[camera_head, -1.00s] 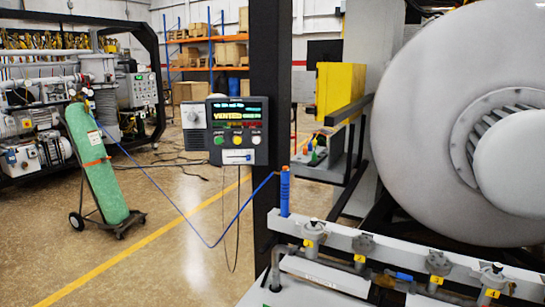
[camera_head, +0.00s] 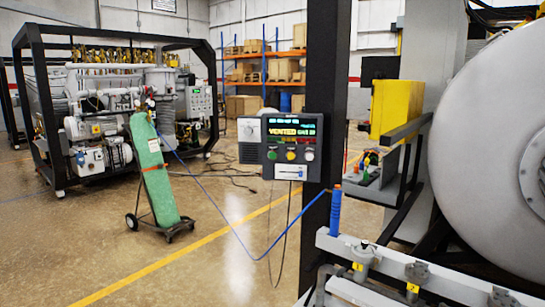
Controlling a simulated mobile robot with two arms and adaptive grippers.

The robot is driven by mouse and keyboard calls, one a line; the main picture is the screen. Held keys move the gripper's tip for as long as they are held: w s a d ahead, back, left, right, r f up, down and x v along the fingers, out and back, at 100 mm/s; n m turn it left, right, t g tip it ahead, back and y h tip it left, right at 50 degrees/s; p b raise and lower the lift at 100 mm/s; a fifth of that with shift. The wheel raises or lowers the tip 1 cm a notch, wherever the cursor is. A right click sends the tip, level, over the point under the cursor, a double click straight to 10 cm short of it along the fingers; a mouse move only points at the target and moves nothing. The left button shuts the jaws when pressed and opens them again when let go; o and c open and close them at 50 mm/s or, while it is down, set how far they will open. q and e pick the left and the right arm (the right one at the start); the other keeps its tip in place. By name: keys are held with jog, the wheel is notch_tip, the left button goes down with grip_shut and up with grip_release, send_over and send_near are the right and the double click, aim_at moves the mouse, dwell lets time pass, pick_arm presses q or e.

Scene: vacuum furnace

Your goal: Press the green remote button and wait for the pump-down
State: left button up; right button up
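A dark remote control panel (camera_head: 291,147) hangs on a black upright post (camera_head: 328,110) near the middle of the head view. Its screen (camera_head: 292,127) shows a yellow word that reads as VENTED, with small green text around it. Below the screen is a row of coloured buttons: the green button (camera_head: 272,155) at the left, a yellow one in the middle and a pale one at the right. A slider-like white strip sits under them. Neither of my grippers shows in this view.
The large grey furnace door (camera_head: 495,140) fills the right side. A rail with valves (camera_head: 415,275) runs along the lower right. A green gas cylinder (camera_head: 158,175) on a cart and a pump frame (camera_head: 110,110) stand left. A blue hose droops to the post.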

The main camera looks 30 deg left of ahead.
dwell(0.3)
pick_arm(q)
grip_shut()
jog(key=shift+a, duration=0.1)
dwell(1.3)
